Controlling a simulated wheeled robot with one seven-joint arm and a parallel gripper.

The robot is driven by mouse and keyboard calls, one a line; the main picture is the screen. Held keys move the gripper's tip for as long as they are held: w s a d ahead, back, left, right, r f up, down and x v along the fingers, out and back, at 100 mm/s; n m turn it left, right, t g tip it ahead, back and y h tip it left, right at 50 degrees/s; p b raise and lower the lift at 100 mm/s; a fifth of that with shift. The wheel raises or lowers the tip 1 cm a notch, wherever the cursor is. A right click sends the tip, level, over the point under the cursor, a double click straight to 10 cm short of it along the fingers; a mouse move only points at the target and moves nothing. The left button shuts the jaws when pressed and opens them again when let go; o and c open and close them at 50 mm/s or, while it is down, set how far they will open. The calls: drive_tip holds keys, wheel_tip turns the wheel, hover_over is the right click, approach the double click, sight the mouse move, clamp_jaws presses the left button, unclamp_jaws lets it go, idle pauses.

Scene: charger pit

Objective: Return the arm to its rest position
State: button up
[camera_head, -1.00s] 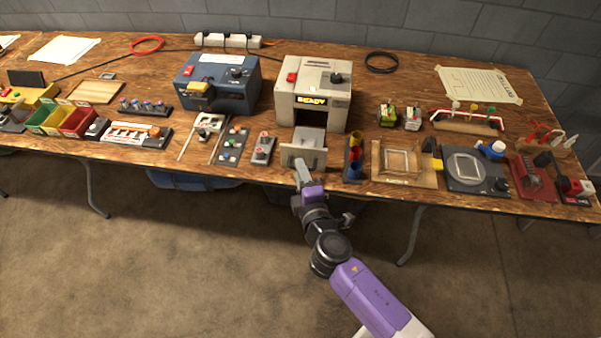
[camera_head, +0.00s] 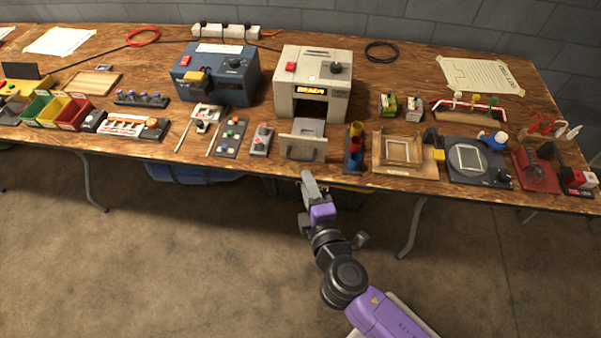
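My gripper (camera_head: 309,183) is at the end of my purple and black arm, below and in front of the table's front edge in the picture. It appears apart from everything on the table. Its fingers are seen nearly end-on and small, so I cannot tell whether they are open or shut. No held object shows. The nearest thing is the grey drawer front (camera_head: 302,147) with a handle, which sticks out before the beige machine (camera_head: 311,84) with a lit display.
The wooden table (camera_head: 365,104) is crowded along its front edge. A wooden frame fixture (camera_head: 400,152) and a block with coloured cups (camera_head: 355,149) stand right of the drawer. A blue machine (camera_head: 216,77) stands left. The floor (camera_head: 180,260) before the table is open.

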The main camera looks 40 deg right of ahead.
drive_tip(key=s+a+r+m+t+y, duration=0.2)
drive_tip(key=s+a+r+m+y, duration=0.3)
drive_tip(key=a, duration=0.3)
drive_tip(key=s+r+m+y, duration=0.1)
drive_tip(key=s+r+m, duration=0.2)
drive_tip(key=s, duration=0.6)
drive_tip(key=s+r+m+y, duration=0.1)
drive_tip(key=s+r+m, duration=0.2)
drive_tip(key=s, duration=0.7)
drive_tip(key=shift+a+r+g+y, duration=0.3)
drive_tip(key=shift+a+g, duration=0.1)
